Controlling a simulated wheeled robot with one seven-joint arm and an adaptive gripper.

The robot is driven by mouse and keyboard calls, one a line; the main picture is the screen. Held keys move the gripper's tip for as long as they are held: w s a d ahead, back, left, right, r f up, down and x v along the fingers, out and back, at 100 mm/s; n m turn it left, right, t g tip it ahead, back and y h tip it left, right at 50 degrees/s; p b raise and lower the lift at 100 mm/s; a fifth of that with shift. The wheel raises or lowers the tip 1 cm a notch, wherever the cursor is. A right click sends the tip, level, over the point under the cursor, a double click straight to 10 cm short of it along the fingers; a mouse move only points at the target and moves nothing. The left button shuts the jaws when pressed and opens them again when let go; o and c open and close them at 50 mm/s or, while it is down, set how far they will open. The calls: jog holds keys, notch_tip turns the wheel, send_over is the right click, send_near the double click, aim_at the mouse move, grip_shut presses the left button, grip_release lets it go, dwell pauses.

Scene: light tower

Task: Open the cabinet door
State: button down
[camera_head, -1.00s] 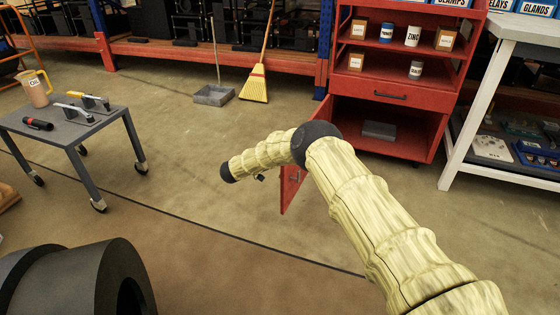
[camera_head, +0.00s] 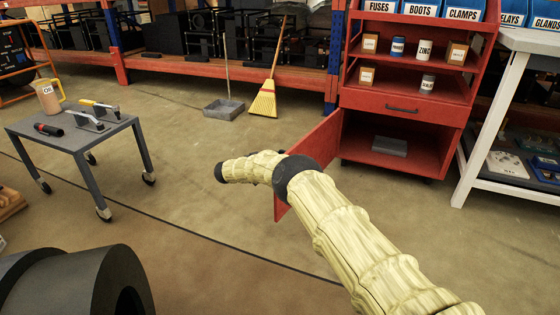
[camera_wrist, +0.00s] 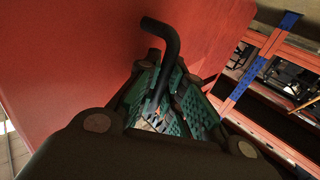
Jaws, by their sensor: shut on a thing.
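The red cabinet (camera_head: 400,165) stands at the upper right in the head view. Its lower compartment is open at the front, and a grey box (camera_head: 390,146) lies inside. The red cabinet door (camera_head: 318,146) is swung out toward me at the compartment's left side. In the wrist view the door (camera_wrist: 75,60) fills the left and top. A black bent handle (camera_wrist: 163,45) stands out from it. My gripper (camera_wrist: 168,110) has its green-padded fingers around the handle, shut on it. In the head view my arm hides part of the door and the gripper.
A grey wheeled table (camera_head: 75,140) with a jug and tools stands at the left. A broom (camera_head: 264,100) and dustpan (camera_head: 224,109) are by the rear shelving. A white bench (camera_head: 470,150) is right of the cabinet. Floor left of the door is clear.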

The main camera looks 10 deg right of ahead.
jog(key=c, duration=1.5)
grip_release()
jog(key=shift+a, duration=0.15)
jog(key=a, duration=0.3)
jog(key=s+a, duration=0.1)
jog(key=a, duration=0.3)
jog(key=s+a, duration=0.1)
jog(key=a, duration=0.3)
jog(key=shift+a, duration=0.25)
